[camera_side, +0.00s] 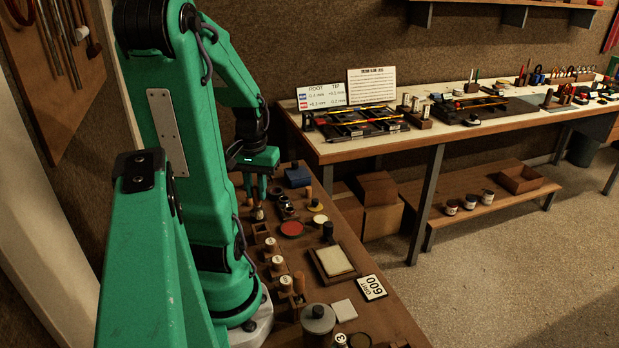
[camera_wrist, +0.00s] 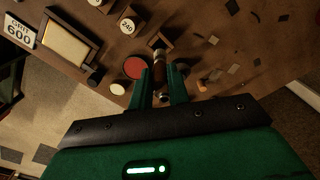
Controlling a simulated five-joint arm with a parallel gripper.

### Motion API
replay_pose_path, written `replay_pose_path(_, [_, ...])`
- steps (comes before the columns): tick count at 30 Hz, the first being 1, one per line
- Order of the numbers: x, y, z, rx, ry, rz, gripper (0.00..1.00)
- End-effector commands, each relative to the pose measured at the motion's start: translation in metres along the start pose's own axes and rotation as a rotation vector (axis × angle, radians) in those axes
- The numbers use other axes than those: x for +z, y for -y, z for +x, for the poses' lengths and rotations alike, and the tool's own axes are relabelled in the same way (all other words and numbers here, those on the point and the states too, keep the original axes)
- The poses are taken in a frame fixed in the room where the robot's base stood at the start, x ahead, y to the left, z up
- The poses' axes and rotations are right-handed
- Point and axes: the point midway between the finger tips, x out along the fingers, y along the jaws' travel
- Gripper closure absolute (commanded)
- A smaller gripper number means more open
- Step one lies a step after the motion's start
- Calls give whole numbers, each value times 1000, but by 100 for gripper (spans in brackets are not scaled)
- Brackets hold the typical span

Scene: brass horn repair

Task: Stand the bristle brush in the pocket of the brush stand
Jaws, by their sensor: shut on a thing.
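My gripper (camera_side: 257,190) points down over the far left part of the bench, and its fingers also show in the wrist view (camera_wrist: 161,75). It is shut on the bristle brush (camera_side: 258,213), a small dark piece with a pale band that hangs below the fingers. In the wrist view the brush (camera_wrist: 160,57) shows between the fingertips, partly hidden by them. A small wooden block (camera_side: 261,230), which looks like the brush stand, is just below and in front of the brush in the side view. Its pocket is not clear, and I cannot tell whether the brush touches it.
White-capped pieces in wooden blocks (camera_side: 277,264) line the near side. A blue block (camera_side: 297,176) stands behind.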

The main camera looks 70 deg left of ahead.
Motion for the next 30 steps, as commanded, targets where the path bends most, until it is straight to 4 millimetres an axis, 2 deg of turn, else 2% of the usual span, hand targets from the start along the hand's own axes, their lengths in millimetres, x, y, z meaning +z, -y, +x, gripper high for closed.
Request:
replay_pose_path(12, [0, 0, 20, 0, 0, 0, 100])
replay_pose_path(30, [0, 0, 21, 0, 0, 0, 100])
